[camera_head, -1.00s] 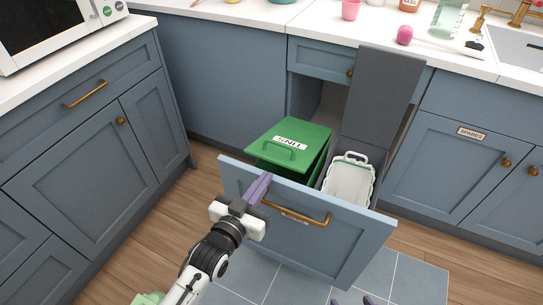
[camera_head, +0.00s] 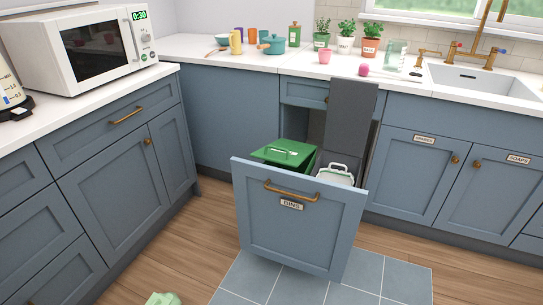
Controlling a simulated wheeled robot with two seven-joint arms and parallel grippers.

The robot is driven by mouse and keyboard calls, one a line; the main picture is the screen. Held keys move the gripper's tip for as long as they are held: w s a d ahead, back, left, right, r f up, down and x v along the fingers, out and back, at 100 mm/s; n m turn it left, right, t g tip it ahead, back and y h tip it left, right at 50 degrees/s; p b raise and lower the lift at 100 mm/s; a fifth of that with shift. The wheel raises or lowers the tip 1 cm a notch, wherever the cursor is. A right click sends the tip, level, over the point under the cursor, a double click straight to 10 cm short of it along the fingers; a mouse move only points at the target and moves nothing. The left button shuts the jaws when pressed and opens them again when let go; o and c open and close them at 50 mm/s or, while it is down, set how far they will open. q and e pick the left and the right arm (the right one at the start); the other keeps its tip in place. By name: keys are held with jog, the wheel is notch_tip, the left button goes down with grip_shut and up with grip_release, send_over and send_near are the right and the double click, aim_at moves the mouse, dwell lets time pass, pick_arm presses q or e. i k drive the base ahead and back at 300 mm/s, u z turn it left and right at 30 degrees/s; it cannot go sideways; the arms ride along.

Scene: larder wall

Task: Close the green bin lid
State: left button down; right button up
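The green bin lid (camera_head: 284,151) lies over the green bin (camera_head: 300,167) in the pulled-out bin drawer (camera_head: 297,222). The lid looks nearly flat, with its handle on top; whether it is fully down on the rim I cannot tell, as the drawer front hides most of the bin. Beside it, a dark grey lid (camera_head: 352,118) stands upright behind a white bin (camera_head: 335,175). Neither of my grippers is in view.
The drawer front, labelled BINS, juts out over the grey tiled mat (camera_head: 320,285). A pale green object (camera_head: 163,299) lies on the wooden floor (camera_head: 200,240) at the bottom left. Cabinets stand left and right; the counter above holds pots and plants.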

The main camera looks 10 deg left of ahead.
aim_at(288, 146)
jog(key=u, duration=0.3)
jog(key=i, duration=1.1)
jog(key=z, duration=0.8)
